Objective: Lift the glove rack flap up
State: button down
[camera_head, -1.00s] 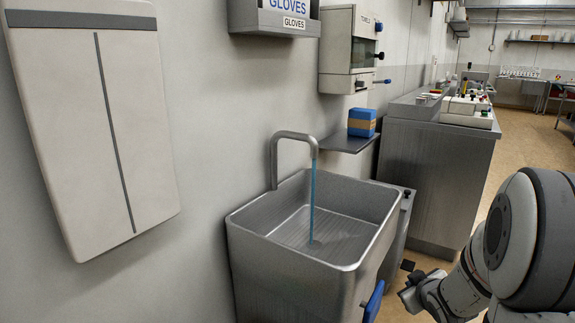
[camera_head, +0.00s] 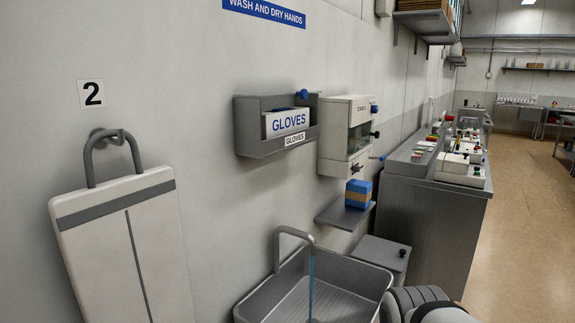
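The glove rack (camera_head: 245,128) is a grey box on the wall in the middle of the view. A white panel (camera_head: 288,122) lettered GLOVES stands at its front, with a smaller GLOVES label below. A blue knob (camera_head: 302,93) shows at the rack's upper right. I cannot tell which part is the hinged flap or its exact angle. Something blue shows just behind the white panel's top edge. Part of my arm shows at the bottom right, well below and right of the rack. My gripper is not in view.
A towel dispenser (camera_head: 337,112) hangs right of the rack. Below are a shelf (camera_head: 335,216) with a blue and tan box (camera_head: 358,193), and a sink (camera_head: 375,275) with running water. A steel counter (camera_head: 415,215) stands right; open floor (camera_head: 515,220) lies beyond it.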

aim_at(303, 93)
jog(key=u, duration=0.05)
jog(key=k, duration=0.6)
jog(key=z, duration=0.6)
jog(key=i, duration=1.35)
jog(key=u, duration=0.4)
